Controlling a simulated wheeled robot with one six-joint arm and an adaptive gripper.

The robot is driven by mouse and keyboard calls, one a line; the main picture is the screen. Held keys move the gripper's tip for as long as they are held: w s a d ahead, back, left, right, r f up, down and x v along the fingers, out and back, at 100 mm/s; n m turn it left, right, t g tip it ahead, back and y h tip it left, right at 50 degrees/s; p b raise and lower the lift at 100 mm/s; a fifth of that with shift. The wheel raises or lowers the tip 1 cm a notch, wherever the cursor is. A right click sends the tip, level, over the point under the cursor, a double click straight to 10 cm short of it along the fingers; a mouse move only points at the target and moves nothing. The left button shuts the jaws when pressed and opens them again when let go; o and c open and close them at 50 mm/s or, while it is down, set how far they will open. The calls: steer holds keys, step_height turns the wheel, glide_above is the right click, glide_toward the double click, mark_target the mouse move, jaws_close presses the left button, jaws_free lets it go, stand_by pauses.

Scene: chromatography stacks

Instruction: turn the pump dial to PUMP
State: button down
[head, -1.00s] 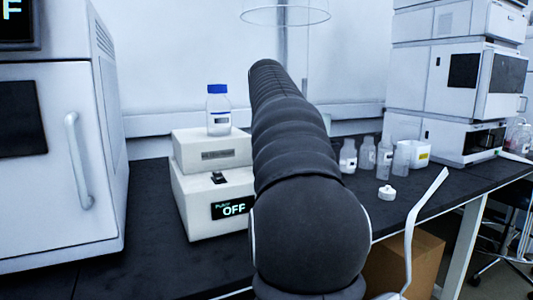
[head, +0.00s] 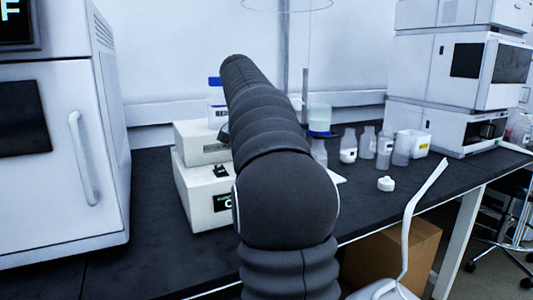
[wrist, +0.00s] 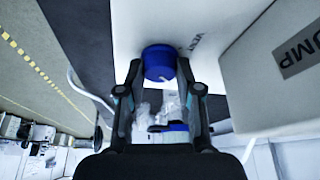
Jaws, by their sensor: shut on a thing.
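In the wrist view a blue round dial (wrist: 160,63) sits on a white face with lettering that seems to read VENT (wrist: 196,40) beside it. A short white mark shows on the dial's lower edge. My gripper (wrist: 158,74) has its two fingers on either side of the dial, shut on it. The white pump unit (head: 197,197) stands on the bench in the head view. Its display (head: 222,203) is mostly hidden by my arm, as are the dial and gripper there. A grey plate ending in UMP (wrist: 299,52) shows at right in the wrist view.
A blue-capped bottle (head: 214,84) on the pump's upper box is partly behind my arm. Several clear bottles and a loose white cap (head: 386,184) stand to the right. A large white cabinet (head: 70,195) is at left, instrument stacks (head: 470,75) at right.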

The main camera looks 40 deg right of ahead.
steer(key=shift+m, duration=0.6)
steer(key=c, duration=0.8)
jaws_free()
steer(key=shift+o, duration=0.2)
steer(key=v, duration=1.2)
steer(key=shift+w, duration=0.25)
